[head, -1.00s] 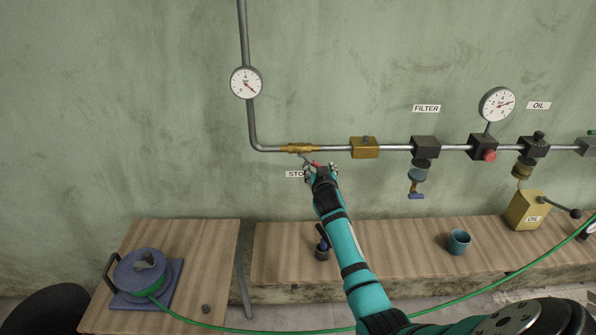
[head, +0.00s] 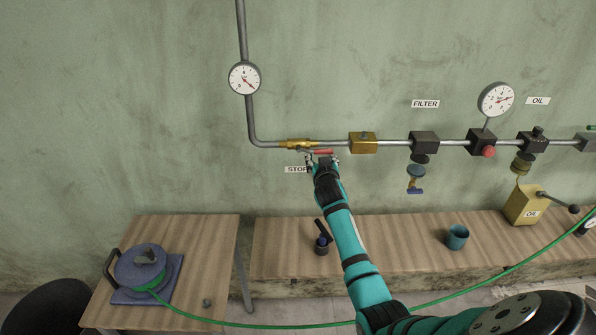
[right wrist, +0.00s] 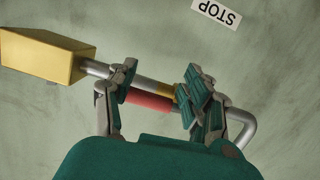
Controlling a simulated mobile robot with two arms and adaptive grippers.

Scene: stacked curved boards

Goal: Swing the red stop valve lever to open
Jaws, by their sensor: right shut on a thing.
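The brass stop valve (head: 297,144) sits on the grey pipe just right of the pipe's bend. Its red lever (head: 323,152) lies nearly along the pipe, just below it and pointing right. My right gripper (head: 322,160) is at the lever and shut on it. In the right wrist view the red lever (right wrist: 148,103) shows between the fingers of my right gripper (right wrist: 158,92), close beside the pipe. Part of the valve body is hidden behind a finger there. My left gripper is not in view.
The STOP label (head: 297,169) is on the wall below the valve. A brass block (head: 362,143) sits on the pipe to the right, with a filter unit (head: 424,143) beyond. A gauge (head: 244,78) is up left. A green hose (head: 490,279) crosses low in front of the bench.

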